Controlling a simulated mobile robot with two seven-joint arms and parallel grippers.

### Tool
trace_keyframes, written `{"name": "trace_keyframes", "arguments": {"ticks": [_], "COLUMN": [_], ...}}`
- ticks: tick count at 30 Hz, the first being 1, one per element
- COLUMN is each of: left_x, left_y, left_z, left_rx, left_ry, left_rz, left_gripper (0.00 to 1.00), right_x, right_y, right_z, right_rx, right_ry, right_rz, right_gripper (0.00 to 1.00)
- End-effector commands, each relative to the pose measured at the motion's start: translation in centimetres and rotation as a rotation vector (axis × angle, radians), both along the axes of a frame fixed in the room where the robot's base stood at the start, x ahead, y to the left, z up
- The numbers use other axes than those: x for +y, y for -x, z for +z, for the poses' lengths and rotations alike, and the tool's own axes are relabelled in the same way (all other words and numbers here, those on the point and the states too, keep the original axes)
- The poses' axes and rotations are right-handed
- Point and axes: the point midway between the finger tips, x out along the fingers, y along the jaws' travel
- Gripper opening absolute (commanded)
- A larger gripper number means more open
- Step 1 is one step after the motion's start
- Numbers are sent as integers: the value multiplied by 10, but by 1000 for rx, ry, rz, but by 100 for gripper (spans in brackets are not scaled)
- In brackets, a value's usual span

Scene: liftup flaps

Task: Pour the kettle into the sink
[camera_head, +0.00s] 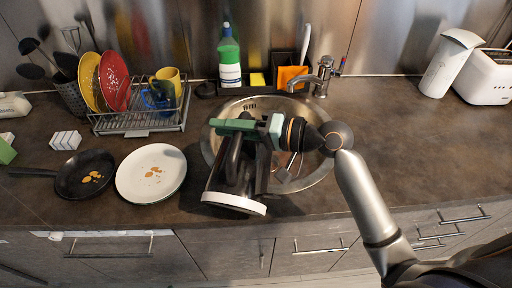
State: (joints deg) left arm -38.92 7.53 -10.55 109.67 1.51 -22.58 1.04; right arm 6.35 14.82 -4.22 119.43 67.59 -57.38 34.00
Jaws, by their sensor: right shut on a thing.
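The kettle (234,203), dark grey with a pale band along its near end, is in my right gripper (243,129). The green-fingered gripper is shut on it near its upper part, over the left side of the sink. The kettle looks tilted, its pale end towards the counter's front edge. The round metal sink (318,178) lies behind and to the right of it, partly hidden by the kettle and my right arm. I cannot see any liquid flowing. My left gripper is not in view.
A dish rack (140,122), a white plate (133,187) and a black pan (73,184) are left. A white jug (450,62) and toaster (488,76) stand right. Counter right of the sink is clear.

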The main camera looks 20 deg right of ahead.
Motion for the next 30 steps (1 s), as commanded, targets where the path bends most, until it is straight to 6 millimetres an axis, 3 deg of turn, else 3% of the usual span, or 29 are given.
{"name": "trace_keyframes", "arguments": {"ticks": [12,30], "left_x": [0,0], "left_y": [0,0], "left_z": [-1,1], "left_rx": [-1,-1], "left_ry": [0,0], "left_rz": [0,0], "left_gripper": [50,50], "right_x": [-17,-25], "right_y": [-27,-41], "right_z": [-7,-10], "right_rx": [92,153], "right_ry": [-64,-102], "right_rz": [-2,-4], "right_gripper": [0,0]}}
